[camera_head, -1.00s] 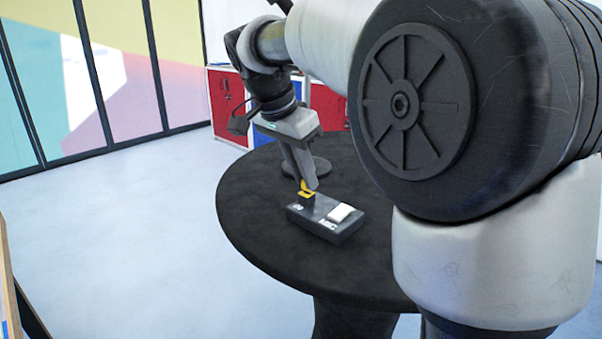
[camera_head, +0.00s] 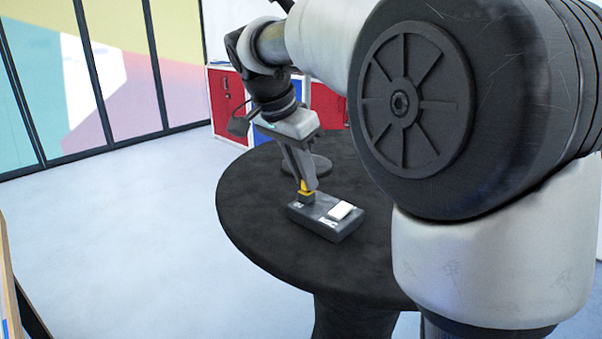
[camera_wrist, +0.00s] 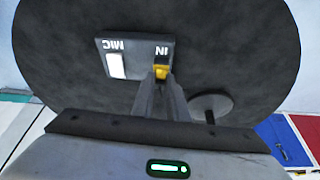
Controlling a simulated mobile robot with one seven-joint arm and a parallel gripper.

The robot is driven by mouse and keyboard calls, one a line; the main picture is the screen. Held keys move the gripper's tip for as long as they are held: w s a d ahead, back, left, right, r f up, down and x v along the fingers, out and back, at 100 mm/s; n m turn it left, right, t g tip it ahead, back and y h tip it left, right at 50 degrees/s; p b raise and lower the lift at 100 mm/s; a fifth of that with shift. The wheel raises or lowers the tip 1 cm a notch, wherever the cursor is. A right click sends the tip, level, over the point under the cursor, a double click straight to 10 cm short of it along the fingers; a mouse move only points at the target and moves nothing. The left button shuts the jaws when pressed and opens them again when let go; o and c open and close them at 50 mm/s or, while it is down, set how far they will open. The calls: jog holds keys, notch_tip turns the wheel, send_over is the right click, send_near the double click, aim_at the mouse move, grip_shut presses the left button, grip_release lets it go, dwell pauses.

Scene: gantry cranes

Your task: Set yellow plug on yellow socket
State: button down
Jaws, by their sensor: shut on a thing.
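The yellow plug (camera_head: 307,186) is between the fingertips of my gripper (camera_head: 304,184), which is shut on it. It also shows in the wrist view (camera_wrist: 161,72), just beyond the fingertips (camera_wrist: 160,82). The plug is at the left end of a dark box (camera_head: 325,222), by the box's "IN" label (camera_wrist: 161,51). The yellow socket cannot be told apart from the plug; the fingers and plug cover that spot. I cannot tell whether the plug is fully seated or just touching.
The box has a white block (camera_head: 340,210) at its "MIC" end. It stands on a round black table (camera_head: 262,222). A round dark base (camera_wrist: 211,107) is on the table close to my gripper. Red and blue cabinets (camera_head: 226,100) stand behind.

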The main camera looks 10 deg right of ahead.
jog(key=shift+f, duration=0.1)
dwell(0.3)
jog(key=c, duration=1.2)
grip_release()
jog(key=shift+r+p, duration=3)
jog(key=shift+r, duration=0.55)
